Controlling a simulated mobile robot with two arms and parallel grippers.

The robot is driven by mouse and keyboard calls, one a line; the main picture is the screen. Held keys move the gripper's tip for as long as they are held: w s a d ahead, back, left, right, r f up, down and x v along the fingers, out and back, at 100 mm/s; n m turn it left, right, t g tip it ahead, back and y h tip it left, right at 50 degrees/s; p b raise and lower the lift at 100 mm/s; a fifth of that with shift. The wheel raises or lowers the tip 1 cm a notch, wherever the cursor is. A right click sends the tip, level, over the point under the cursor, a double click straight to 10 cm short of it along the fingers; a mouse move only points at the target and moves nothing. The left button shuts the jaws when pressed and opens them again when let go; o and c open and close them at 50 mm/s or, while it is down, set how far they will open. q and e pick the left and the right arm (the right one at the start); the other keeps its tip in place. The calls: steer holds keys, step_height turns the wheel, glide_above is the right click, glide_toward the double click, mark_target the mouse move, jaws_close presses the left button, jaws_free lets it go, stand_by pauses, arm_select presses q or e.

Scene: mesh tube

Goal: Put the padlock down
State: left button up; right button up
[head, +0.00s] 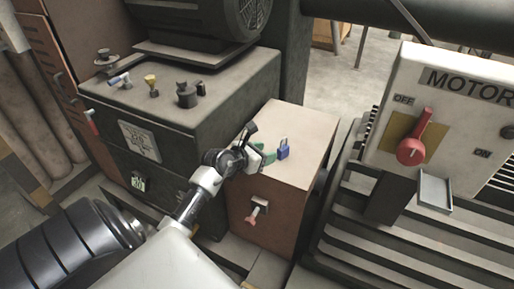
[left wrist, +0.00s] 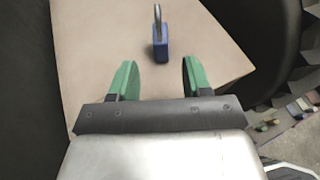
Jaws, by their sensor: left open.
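The padlock (head: 283,149) is blue with a grey shackle. My left gripper (head: 268,154) has green fingers and is over the cabinet top, left of the padlock. In the left wrist view the left gripper (left wrist: 158,76) is open with nothing between its fingers. My right gripper is not in view.
A motor control panel (head: 450,110) with a red lever (head: 414,138) and a small grey tray (head: 435,190) stands at the right. A dark machine cabinet (head: 225,85) with knobs and a motor is at the left. The cabinet top beyond the padlock is clear.

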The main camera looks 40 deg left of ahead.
arm_select(q)
steer(key=shift+v, duration=1.55)
steer(key=shift+d, duration=0.15)
